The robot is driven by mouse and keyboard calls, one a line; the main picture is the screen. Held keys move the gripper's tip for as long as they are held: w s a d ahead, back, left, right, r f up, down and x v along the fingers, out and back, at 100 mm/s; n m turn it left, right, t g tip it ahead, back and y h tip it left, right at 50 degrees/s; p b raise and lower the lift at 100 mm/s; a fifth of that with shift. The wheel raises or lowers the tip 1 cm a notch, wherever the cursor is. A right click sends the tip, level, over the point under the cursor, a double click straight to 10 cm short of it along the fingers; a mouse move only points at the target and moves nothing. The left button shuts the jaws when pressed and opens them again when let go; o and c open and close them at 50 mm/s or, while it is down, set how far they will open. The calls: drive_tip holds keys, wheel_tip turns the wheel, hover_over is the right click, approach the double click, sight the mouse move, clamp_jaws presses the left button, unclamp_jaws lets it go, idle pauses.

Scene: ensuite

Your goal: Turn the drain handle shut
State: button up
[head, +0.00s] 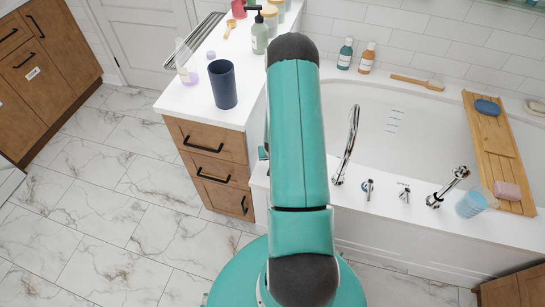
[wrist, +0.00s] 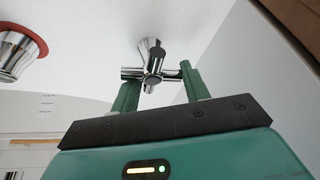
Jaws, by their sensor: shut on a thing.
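In the wrist view, the drain handle (wrist: 153,62) is a chrome cross-shaped handle on a short flared stem, standing out from a white surface. My gripper (wrist: 156,84) has its two green fingers on either side of the handle's cross arms and is shut on it. The near part of the handle shows between the fingertips. In the head view, my teal arm hides the gripper and the handle it holds.
A chrome fitting with a red ring (wrist: 22,45) is left of the gripper. In the head view, the bathtub (head: 415,125) has a spout (head: 347,147) and small chrome taps (head: 367,189). A dark cup (head: 223,84) stands on the counter (head: 185,100). The tiled floor at left is clear.

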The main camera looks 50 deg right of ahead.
drive_tip(key=shift+s+f, duration=0.35)
drive_tip(key=shift+s, duration=0.5)
drive_tip(key=o, duration=1)
drive_tip(key=shift+o, duration=0.9)
drive_tip(key=shift+w+r, duration=0.1)
drive_tip(key=shift+w, duration=0.15)
drive_tip(key=shift+a+r, duration=0.1)
drive_tip(key=shift+r, duration=0.5)
drive_tip(key=v, duration=1.2)
drive_tip(key=shift+r, duration=0.3)
drive_tip(key=shift+s+a, duration=0.1)
drive_tip(key=shift+s, duration=0.05)
